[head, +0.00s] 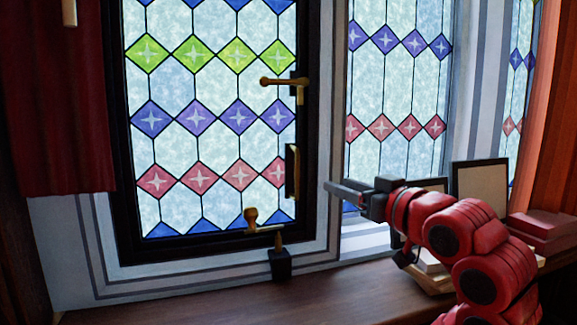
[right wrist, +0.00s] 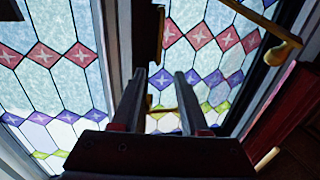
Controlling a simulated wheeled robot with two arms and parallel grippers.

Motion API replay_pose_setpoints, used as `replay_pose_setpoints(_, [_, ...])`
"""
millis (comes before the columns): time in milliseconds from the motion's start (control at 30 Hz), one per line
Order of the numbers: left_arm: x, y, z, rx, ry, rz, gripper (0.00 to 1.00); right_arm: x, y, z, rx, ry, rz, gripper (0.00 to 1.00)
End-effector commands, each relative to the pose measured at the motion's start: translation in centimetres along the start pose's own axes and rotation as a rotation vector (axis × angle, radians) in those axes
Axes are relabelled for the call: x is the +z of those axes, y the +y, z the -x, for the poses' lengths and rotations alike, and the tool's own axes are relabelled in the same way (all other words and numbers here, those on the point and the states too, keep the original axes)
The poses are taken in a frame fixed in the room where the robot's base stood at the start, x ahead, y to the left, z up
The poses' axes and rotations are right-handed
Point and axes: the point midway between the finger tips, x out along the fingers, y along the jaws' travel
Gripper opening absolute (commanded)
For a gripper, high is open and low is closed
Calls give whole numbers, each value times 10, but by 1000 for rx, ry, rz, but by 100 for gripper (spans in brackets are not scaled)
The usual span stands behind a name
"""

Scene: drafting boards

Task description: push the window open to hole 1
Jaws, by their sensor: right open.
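The window (head: 122,140) is a dark-framed stained-glass sash with green, purple and red diamonds; I cannot tell if it stands slightly ajar. A brass handle (head: 284,83) is on its right side, with a brass plate (head: 292,172) below. A brass stay (head: 263,229) with a rounded knob lies at the bottom edge, by a dark peg (head: 280,262) on the sill; its holes are too small to see. My right gripper (head: 328,186) is open and empty, right of the frame, apart from the stay. The right wrist view shows its spread fingers (right wrist: 159,75) and the stay (right wrist: 278,50). My left gripper is out of view.
A wooden sill (head: 200,295) runs below, clear at left and middle. A dark red curtain (head: 62,120) hangs left and an orange curtain (head: 552,130) right.

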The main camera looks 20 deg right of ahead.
Motion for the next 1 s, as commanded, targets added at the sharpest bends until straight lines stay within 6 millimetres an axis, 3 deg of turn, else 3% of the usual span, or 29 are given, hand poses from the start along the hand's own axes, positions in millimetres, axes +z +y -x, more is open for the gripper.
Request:
replay_pose_setpoints(167, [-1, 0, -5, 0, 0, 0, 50, 0, -2, -20, -5, -8, 1, 45])
replay_pose_setpoints(700, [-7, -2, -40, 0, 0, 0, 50, -1, -2, -142, -3, -7, -1, 45])
replay_pose_setpoints(1000, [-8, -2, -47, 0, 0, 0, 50, 1, -1, -172, -1, -5, 1, 45])
